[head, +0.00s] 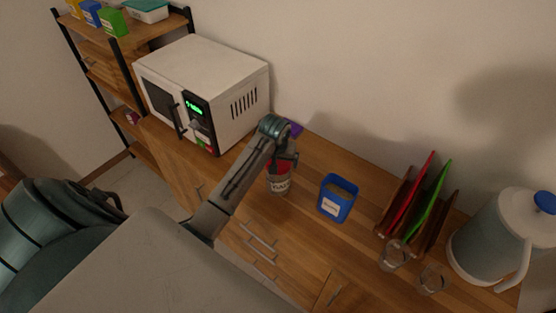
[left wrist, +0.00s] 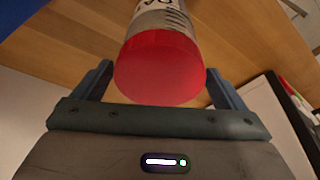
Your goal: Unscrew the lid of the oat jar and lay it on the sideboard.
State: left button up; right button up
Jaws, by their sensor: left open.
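The oat jar (head: 279,184) stands on the wooden sideboard (head: 302,222), right of the microwave. Its red lid (head: 283,167) is on top, partly hidden by my gripper in the head view. My left gripper (head: 284,160) is at the lid from above. In the left wrist view the red lid (left wrist: 160,68) lies between the two open fingers of my left gripper (left wrist: 158,85), with small gaps at both sides. The label of the jar (left wrist: 160,17) shows beyond the lid. My right gripper is not in view.
A white microwave (head: 205,85) stands left of the jar. A blue container (head: 337,199) stands close on the right, then a rack with red and green boards (head: 425,200), two glasses (head: 394,257) and a kettle (head: 492,238). Bare wood lies around the blue container.

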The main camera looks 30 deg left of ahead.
pick_arm(q)
jog(key=m, duration=0.3)
jog(key=m+h, duration=0.1)
jog(key=m, duration=0.2)
jog(key=shift+m+h, duration=0.3)
jog(key=m, duration=0.3)
jog(key=m+h, duration=0.1)
jog(key=m, duration=0.1)
jog(key=shift+w+m+h, duration=0.1)
jog(key=shift+m+h, duration=0.2)
jog(key=shift+m, duration=0.1)
jog(key=c, duration=0.8)
jog(key=n, duration=0.3)
jog(key=shift+y, duration=0.4)
jog(key=shift+c, duration=0.2)
jog(key=n+y, duration=0.1)
jog(key=n, duration=0.3)
jog(key=shift+n+y, duration=0.3)
jog(key=shift+n, duration=0.8)
